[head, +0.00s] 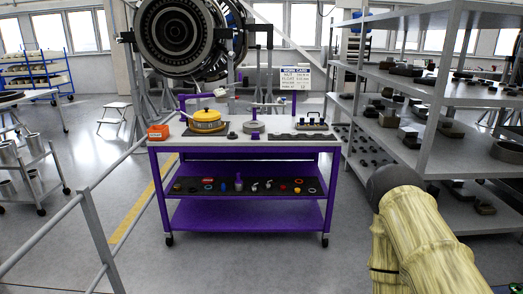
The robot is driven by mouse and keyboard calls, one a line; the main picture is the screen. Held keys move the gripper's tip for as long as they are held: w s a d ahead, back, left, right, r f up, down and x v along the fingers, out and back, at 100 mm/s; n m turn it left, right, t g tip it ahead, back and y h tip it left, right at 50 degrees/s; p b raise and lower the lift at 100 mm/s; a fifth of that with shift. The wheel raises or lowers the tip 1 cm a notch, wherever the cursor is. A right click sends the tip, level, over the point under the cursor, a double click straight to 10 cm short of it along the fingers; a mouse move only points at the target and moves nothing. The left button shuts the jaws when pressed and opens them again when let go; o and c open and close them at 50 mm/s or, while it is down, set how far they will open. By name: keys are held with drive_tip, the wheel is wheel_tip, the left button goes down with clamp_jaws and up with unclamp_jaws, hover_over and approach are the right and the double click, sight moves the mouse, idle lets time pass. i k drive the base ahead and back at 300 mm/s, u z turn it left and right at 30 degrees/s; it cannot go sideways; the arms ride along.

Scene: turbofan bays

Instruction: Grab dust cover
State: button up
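A round yellow piece with a small knob on top (207,119) sits on a dark mat at the left of the purple workbench's top (264,141). It may be the dust cover, but I cannot be sure at this size. My arm, in a pale yellow sleeve, shows at the lower right, well apart from the bench. My gripper is not in view.
An orange bin (158,132), a grey round part (252,127) and a dark tray (301,136) share the benchtop. Small parts lie on the black lower shelf mat (245,187). Grey shelving (464,152) stands right, a railing (97,236) left. Floor before the bench is clear.

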sight(205, 115)
drive_tip(key=u, duration=0.05)
drive_tip(key=i, duration=1.6)
drive_tip(key=u, duration=0.4)
drive_tip(key=i, duration=1.5)
drive_tip(key=u, duration=0.2)
